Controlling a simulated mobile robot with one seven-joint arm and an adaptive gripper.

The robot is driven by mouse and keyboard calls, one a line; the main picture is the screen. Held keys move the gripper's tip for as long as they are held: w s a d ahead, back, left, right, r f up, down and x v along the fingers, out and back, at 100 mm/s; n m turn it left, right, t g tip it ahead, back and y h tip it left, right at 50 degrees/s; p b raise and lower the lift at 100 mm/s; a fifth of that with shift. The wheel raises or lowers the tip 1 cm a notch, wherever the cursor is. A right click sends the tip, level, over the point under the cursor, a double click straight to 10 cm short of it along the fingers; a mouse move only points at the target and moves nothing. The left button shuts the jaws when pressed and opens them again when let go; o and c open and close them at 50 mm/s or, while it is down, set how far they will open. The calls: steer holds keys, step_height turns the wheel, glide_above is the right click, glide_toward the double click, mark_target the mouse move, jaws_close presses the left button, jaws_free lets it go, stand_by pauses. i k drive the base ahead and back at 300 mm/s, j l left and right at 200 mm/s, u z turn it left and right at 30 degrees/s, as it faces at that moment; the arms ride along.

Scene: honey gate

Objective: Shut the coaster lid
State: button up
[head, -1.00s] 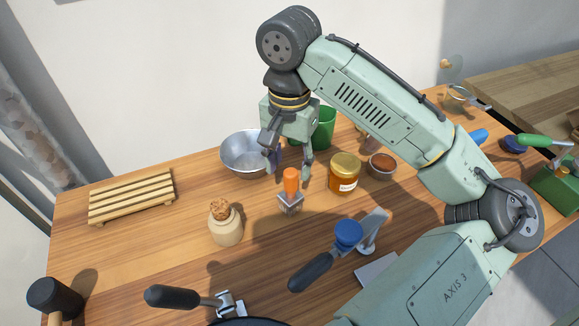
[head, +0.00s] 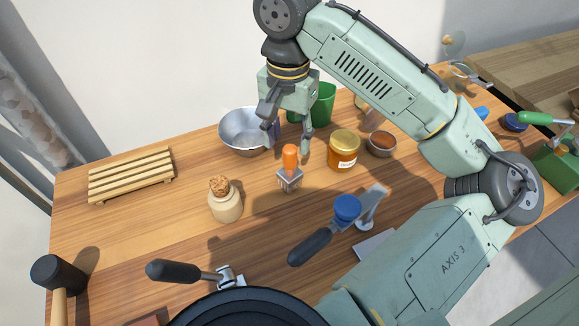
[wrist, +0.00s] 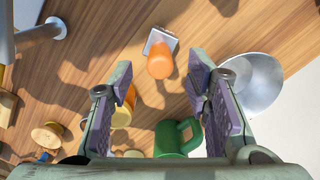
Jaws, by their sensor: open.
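I cannot tell which thing is the coaster lid. An orange-topped piece on a small metal block (head: 290,182) stands upright mid-table; its orange top (wrist: 160,64) shows in the wrist view. My gripper (head: 288,137) is open and empty, pointing down just above and behind it. In the wrist view my gripper (wrist: 163,88) has its fingers spread, with the orange top ahead between them. A blue round knob (head: 347,207) by a metal stand and a black-handled lever (head: 312,245) lie nearer, to the right.
A honey jar (head: 343,150) and a small brown-filled bowl (head: 381,144) stand right of my gripper. A metal bowl (head: 240,143) and green mug (head: 322,103) are behind. A corked jar (head: 225,202), slatted rack (head: 125,180) and mallet (head: 58,275) are left.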

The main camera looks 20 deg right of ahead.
mark_target(373, 118)
steer(key=k+l, duration=0.25)
steer(key=l, duration=0.2)
steer(key=k+l, duration=0.3)
steer(key=l, duration=0.15)
steer(key=k+l, duration=0.25)
steer(key=l, duration=0.2)
steer(key=k+l, duration=0.25)
steer(key=l, duration=0.2)
steer(key=k+l, duration=0.3)
steer(key=l, duration=0.1)
